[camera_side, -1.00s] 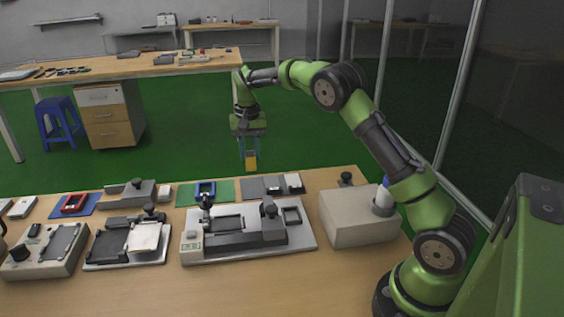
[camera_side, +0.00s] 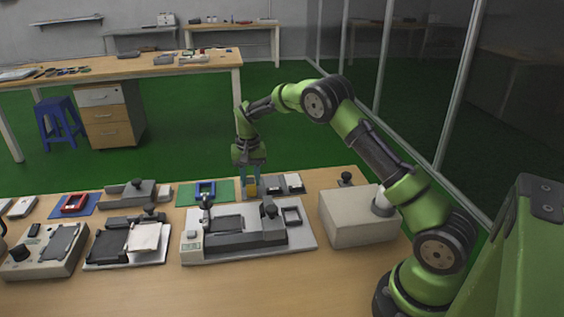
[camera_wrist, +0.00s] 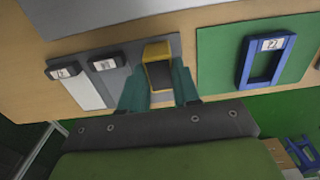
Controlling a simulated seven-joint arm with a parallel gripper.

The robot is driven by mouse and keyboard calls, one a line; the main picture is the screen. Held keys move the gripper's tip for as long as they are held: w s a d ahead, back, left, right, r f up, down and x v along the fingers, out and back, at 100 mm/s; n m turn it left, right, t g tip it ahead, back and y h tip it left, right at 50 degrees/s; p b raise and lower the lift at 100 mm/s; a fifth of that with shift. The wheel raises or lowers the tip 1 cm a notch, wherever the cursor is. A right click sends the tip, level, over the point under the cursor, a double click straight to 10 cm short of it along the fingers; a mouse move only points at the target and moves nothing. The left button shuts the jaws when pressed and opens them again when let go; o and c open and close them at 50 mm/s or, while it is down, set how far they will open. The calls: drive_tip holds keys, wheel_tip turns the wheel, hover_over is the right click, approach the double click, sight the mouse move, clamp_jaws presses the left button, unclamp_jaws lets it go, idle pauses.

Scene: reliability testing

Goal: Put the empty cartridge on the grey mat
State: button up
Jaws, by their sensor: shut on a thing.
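A yellow cartridge with a dark face (camera_wrist: 158,68) is between the fingers of my gripper (camera_wrist: 160,88) in the wrist view. In the side view the yellow cartridge (camera_side: 251,186) is low at the grey mat (camera_side: 262,193). My gripper (camera_side: 250,178) is shut on it and points down. The grey mat also shows in the wrist view (camera_wrist: 125,62). The cartridge is over the mat's end near the green mat. I cannot tell whether it touches the mat.
Two dark-topped labelled cartridges (camera_wrist: 104,64) (camera_wrist: 66,71) lie on the grey mat beside the held one. A blue frame (camera_wrist: 266,58) lies on the green mat (camera_wrist: 222,60). A testing fixture (camera_side: 248,238) stands in front, with a beige box (camera_side: 350,218) to the right.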

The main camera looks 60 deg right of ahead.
drive_tip(key=shift+f, duration=0.1)
drive_tip(key=o, duration=1)
drive_tip(key=shift+o, duration=0.2)
